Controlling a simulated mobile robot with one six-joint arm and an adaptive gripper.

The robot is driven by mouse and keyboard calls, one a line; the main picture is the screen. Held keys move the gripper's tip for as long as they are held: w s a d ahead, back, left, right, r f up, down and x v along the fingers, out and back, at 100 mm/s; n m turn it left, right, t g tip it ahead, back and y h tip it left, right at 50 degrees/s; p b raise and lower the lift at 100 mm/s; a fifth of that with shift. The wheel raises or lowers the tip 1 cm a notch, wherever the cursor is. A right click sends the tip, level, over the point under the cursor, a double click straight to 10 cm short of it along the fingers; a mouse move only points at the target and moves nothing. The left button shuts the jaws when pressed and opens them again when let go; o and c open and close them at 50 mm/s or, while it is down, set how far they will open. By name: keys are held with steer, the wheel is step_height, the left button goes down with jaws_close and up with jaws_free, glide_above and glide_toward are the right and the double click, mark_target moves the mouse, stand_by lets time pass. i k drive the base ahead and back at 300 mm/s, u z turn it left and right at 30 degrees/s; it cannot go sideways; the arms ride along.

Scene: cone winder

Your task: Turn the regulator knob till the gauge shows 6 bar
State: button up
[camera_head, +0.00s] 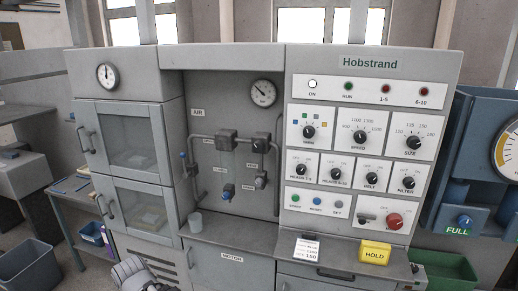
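Which one is the regulator knob I cannot tell from the tiny labels. Part of my arm shows at the bottom left; my gripper's fingers are not visible.
Another gauge (107,75) is on the left cabinet. The Hobstrand panel (370,64) has several dials and a red knob (394,221). A blue unit (470,120) stands right.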

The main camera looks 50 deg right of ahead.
mark_target(258, 147)
steer(key=z, duration=0.05)
steer(key=k, duration=1.6)
steer(key=z, duration=0.95)
steer(key=i, duration=1)
steer(key=u, duration=0.05)
